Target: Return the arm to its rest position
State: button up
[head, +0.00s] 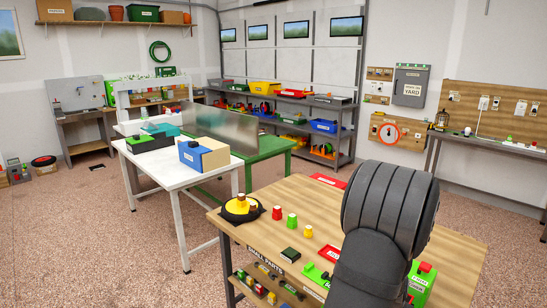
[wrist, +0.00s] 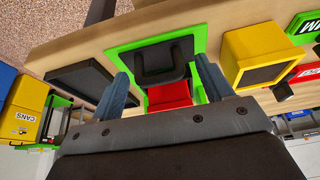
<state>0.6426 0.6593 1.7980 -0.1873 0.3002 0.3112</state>
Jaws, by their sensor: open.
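My arm rises dark and thick at the front right of the head view, in front of the wooden workbench (head: 447,243). My fingers are hidden in that view. In the wrist view my gripper (wrist: 164,86) is open, with two blue-grey fingers well apart. Between and beyond them show a green-edged piece with a black handle (wrist: 160,64) and a red block (wrist: 169,95). I cannot tell how far these are from the fingers, but nothing appears gripped.
On the bench stand a black-and-yellow round piece (head: 240,208), red and green pegs (head: 291,220) and a dark green box (head: 289,255). A green box (head: 420,281) sits beside my arm. A yellow box (wrist: 262,58) and dark tray (wrist: 82,80) flank the wrist view. Open floor (head: 70,240) lies left.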

jog(key=v, duration=1.7)
jog(key=x, duration=1.7)
jog(key=shift+w+d+f, duration=0.1)
jog(key=shift+f, duration=0.3)
jog(key=w+d, duration=0.5)
jog(key=shift+w+d+r, duration=0.15)
jog(key=shift+w+d, duration=0.15)
jog(key=shift+d, duration=0.05)
jog(key=v, duration=1.7)
jog(key=shift+r, duration=0.15)
jog(key=x, duration=1.7)
jog(key=shift+s+a, duration=0.35)
jog(key=shift+a, duration=0.05)
